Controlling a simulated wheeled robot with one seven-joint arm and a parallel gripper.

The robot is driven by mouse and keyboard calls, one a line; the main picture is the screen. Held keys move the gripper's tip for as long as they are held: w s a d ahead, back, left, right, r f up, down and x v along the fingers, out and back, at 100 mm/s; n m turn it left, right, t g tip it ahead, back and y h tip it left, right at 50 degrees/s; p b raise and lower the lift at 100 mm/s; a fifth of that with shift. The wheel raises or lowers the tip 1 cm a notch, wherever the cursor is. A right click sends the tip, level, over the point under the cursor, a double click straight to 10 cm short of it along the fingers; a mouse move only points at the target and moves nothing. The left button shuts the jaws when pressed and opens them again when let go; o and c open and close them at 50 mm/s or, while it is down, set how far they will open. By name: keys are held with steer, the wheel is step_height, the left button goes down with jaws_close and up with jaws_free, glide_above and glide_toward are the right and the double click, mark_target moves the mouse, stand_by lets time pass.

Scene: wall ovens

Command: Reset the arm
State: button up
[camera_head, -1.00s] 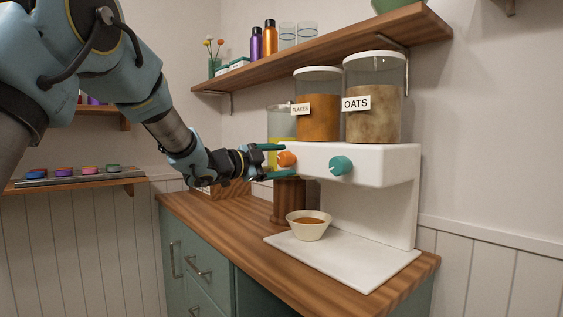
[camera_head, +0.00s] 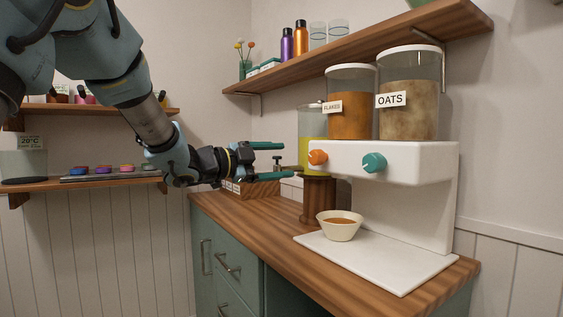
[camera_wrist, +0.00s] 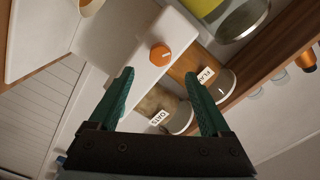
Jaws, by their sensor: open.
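My gripper (camera_head: 285,160) is open, with its two green fingers apart and nothing between them. In the head view it is left of the white cereal dispenser (camera_head: 425,161), apart from the orange knob (camera_head: 317,157). In the wrist view the fingers (camera_wrist: 160,90) point toward the dispenser, and the orange knob (camera_wrist: 160,54) lies beyond their tips. A teal knob (camera_head: 374,163) is on the dispenser's front. A cream bowl (camera_head: 340,230) with orange-brown contents stands on the white base of the dispenser.
Jars of flakes (camera_head: 351,108) and oats (camera_head: 408,110) sit on top of the dispenser. A wooden shelf (camera_head: 375,58) with bottles and glasses hangs above. The wooden counter (camera_head: 250,220) is clear at its front left. Wall shelves (camera_head: 95,182) stand at the left.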

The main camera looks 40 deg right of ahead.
stand_by(0.3)
steer(key=w+a+f+n+t+y, duration=0.35)
steer(key=w+a+f+n, duration=0.2)
steer(key=a, duration=0.25)
steer(key=w+a+f+n+t+y, duration=0.35)
steer(key=w+a+n, duration=0.2)
steer(key=a, duration=0.25)
steer(key=w+a+f+n+t+y, duration=0.35)
steer(key=w+a+f+n, duration=0.2)
steer(key=a, duration=0.25)
steer(key=s+a+f+n+g+y, duration=0.25)
steer(key=s+a+f+n, duration=0.2)
steer(key=a, duration=0.45)
steer(key=s+a+f+n+g+y, duration=0.1)
steer(key=s+a+f+n+y, duration=0.25)
steer(key=a+f, duration=0.4)
steer(key=s+a+f+n+g+y, duration=0.1)
steer(key=s+a+f+n+g, duration=0.1)
steer(key=s+a, duration=0.3)
steer(key=s+a+f+n+g, duration=0.1)
steer(key=s+a+n+g, duration=0.2)
steer(key=s, duration=0.4)
step_height(320, 180, up, 12)
steer(key=p, duration=1.2)
steer(key=shift+w+d+m+t, duration=0.15)
steer(key=shift+d+m+t, duration=0.1)
steer(key=shift+m+t, duration=0.1)
